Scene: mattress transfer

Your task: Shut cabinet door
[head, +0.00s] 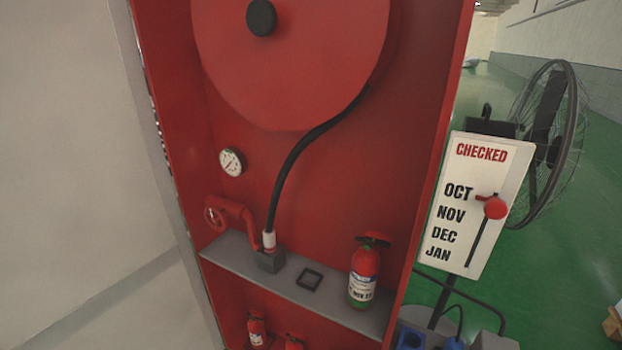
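A red cabinet (300,170) stands open in front of me, its inside fully visible. It holds a large red hose reel (300,60), a black hose (285,170), a gauge (231,162) and a red valve (228,212). A fire extinguisher (363,275) stands upright at the right end of the grey shelf (330,308). A thin grey strip (170,170) runs along the cabinet's left edge; I cannot tell whether it is the door or the frame. No door covers the opening. Neither of my grippers shows.
A dark square frame (309,279) lies on the shelf, and smaller extinguishers (257,330) sit below. A checklist sign (470,200) and a large fan (550,140) stand on the right. A pale wall (60,150) fills the left. Green floor (560,260) shows behind the sign.

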